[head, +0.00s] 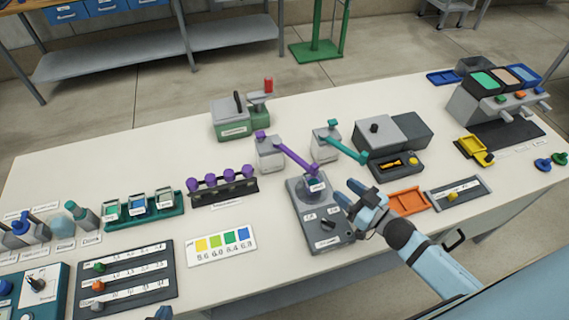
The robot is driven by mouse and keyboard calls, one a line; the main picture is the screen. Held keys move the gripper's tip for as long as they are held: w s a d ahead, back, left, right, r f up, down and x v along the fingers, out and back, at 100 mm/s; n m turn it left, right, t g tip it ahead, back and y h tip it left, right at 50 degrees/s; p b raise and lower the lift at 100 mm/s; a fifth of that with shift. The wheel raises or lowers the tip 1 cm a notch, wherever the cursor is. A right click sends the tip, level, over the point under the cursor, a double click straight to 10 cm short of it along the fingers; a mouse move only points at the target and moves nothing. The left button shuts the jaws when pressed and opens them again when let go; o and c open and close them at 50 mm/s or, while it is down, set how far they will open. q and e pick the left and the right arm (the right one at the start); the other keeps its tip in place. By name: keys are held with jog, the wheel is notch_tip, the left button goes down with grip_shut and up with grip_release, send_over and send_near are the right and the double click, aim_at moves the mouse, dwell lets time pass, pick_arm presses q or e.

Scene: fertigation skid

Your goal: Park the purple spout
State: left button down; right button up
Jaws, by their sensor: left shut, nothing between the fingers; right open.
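The purple spout (297,158) runs from a light grey pump box (270,155) down to the right. Its far end sits over or at the clear vessel (308,190) on the dark grey stirrer-like unit (325,236); whether it touches is unclear. A purple knob (260,134) tops the box. My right gripper (348,194) is open and empty, just right of the vessel and below the spout's end in the picture. Only a small tip of my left gripper (163,314) shows at the bottom edge, shut and away from the spout.
A second pump box (327,145) with a teal spout (347,150) stands right of the purple one. A dark grey instrument (392,145) and an orange tray (408,201) lie further right. A purple-knobbed rack (223,188) stands left. The back left of the table is clear.

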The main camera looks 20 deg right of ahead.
aim_at(309, 166)
jog(key=p+x, duration=0.2)
jog(key=x, duration=1)
jog(key=shift+w, duration=0.35)
jog(key=shift+w+a, duration=0.2)
jog(key=shift+w, duration=0.2)
grip_shut()
